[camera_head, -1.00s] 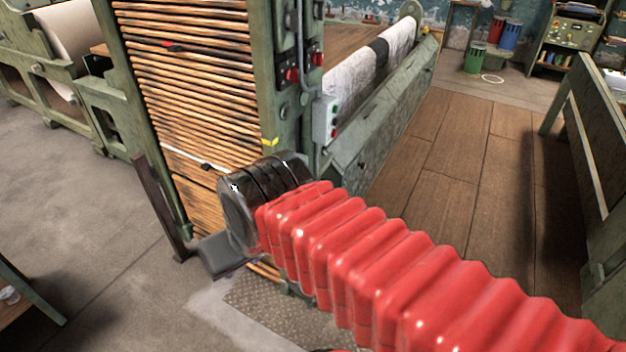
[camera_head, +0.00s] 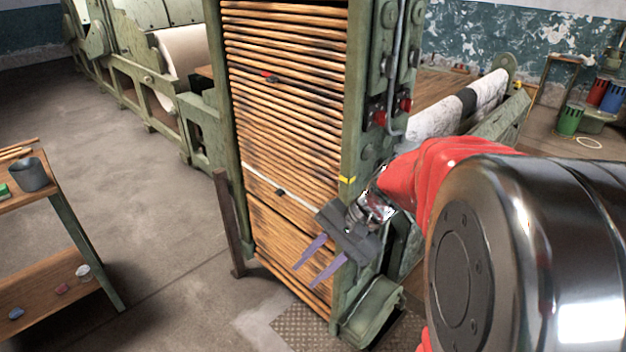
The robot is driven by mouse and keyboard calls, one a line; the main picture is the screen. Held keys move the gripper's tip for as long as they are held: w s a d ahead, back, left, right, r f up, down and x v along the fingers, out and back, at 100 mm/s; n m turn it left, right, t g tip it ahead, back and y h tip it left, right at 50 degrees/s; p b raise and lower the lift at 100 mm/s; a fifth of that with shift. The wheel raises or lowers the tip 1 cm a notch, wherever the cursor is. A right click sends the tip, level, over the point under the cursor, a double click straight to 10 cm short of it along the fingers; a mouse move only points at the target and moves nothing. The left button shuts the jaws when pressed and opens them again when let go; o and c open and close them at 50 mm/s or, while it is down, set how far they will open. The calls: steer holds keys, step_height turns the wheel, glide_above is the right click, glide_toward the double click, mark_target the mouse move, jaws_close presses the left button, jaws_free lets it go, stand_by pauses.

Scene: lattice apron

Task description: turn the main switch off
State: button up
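Two red switch parts on dark mounts, a left one (camera_head: 379,117) and a right one (camera_head: 405,105), sit on the green machine post. I cannot tell whether either is the main switch, nor how they are set. My gripper (camera_head: 305,278) is open and empty, its two purple fingers apart and pointing down-left. It is in front of the lower slats, well below the red parts. The grey button box seen earlier on the post is hidden behind my red-sleeved arm.
The slatted lattice (camera_head: 285,100) fills the middle, with a green housing (camera_head: 370,312) at its foot. A wooden bench (camera_head: 45,195) with a grey cup (camera_head: 29,174) stands at left. Concrete floor (camera_head: 150,210) between bench and lattice is clear.

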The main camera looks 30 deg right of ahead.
steer(key=w+d+f+m+t+y, duration=0.25)
steer(key=d+m, duration=0.25)
steer(key=d, duration=0.4)
steer(key=w+d+f+m+t+y, duration=0.1)
steer(key=w+d+f+m+t, duration=0.25)
steer(key=d+m, duration=0.35)
steer(key=s+d+f+m+t+h, duration=0.1)
steer(key=d+f+m+t+h, duration=0.1)
steer(key=d, duration=0.8)
steer(key=s+d+f+m+t+h, duration=0.2)
steer(key=d+f+m+t, duration=0.3)
steer(key=d, duration=0.5)
steer(key=shift+s+d+f+m+t, duration=0.2)
steer(key=shift+d+f+m+t, duration=0.1)
steer(key=shift+m+t, duration=0.45)
steer(key=shift+w+a, duration=0.1)
steer(key=shift+w, duration=0.05)
steer(key=x, duration=1.3)
steer(key=shift+w, duration=0.3)
jaws_close()
